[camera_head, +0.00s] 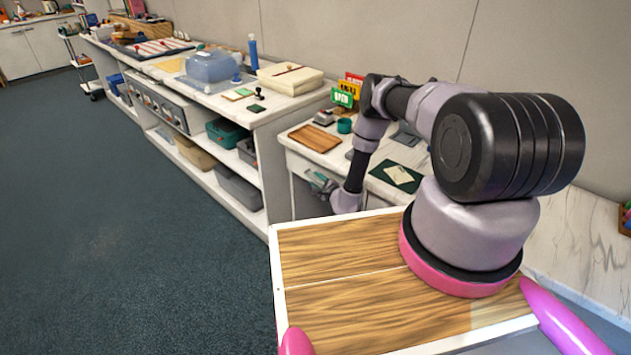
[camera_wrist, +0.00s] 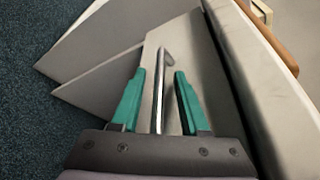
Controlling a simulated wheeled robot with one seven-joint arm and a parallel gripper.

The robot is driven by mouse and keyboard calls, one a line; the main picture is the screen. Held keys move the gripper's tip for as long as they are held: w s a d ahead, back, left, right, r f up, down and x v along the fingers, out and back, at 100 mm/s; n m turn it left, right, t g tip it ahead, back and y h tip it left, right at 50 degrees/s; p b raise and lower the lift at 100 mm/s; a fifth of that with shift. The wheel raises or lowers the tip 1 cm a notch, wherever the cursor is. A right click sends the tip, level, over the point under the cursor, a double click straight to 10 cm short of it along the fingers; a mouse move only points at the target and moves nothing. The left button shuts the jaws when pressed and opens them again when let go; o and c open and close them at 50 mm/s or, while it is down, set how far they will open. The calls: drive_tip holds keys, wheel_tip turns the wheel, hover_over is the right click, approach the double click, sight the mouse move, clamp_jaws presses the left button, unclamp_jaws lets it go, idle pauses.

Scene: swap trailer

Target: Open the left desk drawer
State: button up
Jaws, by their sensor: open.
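The desk (camera_head: 373,157) is white and stands beyond the wooden board in the head view. The left drawer's pale front (camera_head: 296,168) is at the desk's left end, partly covered by my arm. In the wrist view the drawer front (camera_wrist: 195,45) fills the middle, with a slim metal bar handle (camera_wrist: 158,95) on it. My gripper (camera_wrist: 160,73) is open, with one green finger on each side of the handle and gaps visible on both sides. In the head view my gripper (camera_head: 322,182) is small at the drawer front. I see no clear opening at the drawer.
A wooden tray (camera_head: 314,138), a green cup (camera_head: 344,126) and a dark green mat (camera_head: 384,177) are on the desk. A long white shelf unit (camera_head: 262,118) with bins stands to its left. The dark carpet (camera_head: 110,200) on the left is clear.

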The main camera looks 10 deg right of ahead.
drive_tip(key=shift+w+a+f, duration=0.1)
drive_tip(key=shift+w+a, duration=0.05)
drive_tip(key=shift+w, duration=0.15)
clamp_jaws()
idle(1.3)
